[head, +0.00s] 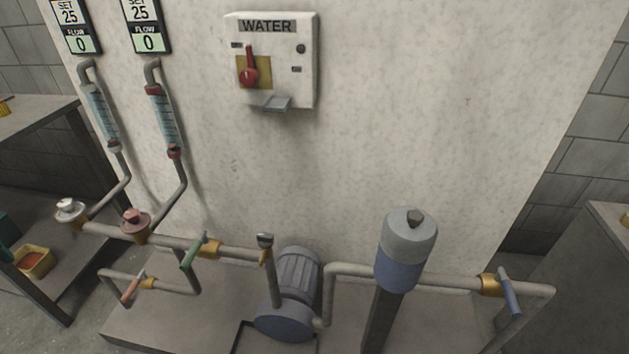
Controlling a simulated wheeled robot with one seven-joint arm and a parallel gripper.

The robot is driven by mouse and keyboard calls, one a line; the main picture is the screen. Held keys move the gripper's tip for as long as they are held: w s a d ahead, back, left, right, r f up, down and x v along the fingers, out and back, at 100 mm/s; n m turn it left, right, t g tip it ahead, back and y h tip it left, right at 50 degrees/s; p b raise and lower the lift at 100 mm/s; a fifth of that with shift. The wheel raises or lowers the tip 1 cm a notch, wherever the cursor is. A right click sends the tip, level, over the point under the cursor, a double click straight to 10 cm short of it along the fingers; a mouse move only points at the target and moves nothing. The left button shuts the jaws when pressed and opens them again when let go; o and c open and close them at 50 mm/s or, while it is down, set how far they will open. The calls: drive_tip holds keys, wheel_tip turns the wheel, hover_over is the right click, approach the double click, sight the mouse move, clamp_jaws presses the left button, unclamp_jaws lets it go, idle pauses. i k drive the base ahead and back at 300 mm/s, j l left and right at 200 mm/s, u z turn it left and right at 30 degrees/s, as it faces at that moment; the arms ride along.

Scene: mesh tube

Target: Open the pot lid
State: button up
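A pot-like cylinder stands on the pipe run right of centre in the head view. The lid appears seated on the body, with no gap visible. A dark post (379,325) stands under the cylinder. The inside of the pot is hidden. My gripper is not in view.
A blue-grey pump (297,280) sits left of the pot. Pipes run both ways, with a green-handled valve (192,254) at left and a blue-handled valve (510,292) at right. A WATER switch box (287,92) hangs on the wall behind. Space above the lid looks clear.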

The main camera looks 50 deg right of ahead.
sight(409, 234)
drive_tip(key=k+l+z, duration=0.1)
drive_tip(key=z, duration=0.25)
drive_tip(key=k+l+z, duration=0.1)
drive_tip(key=l+z, duration=0.25)
drive_tip(key=j, duration=0.15)
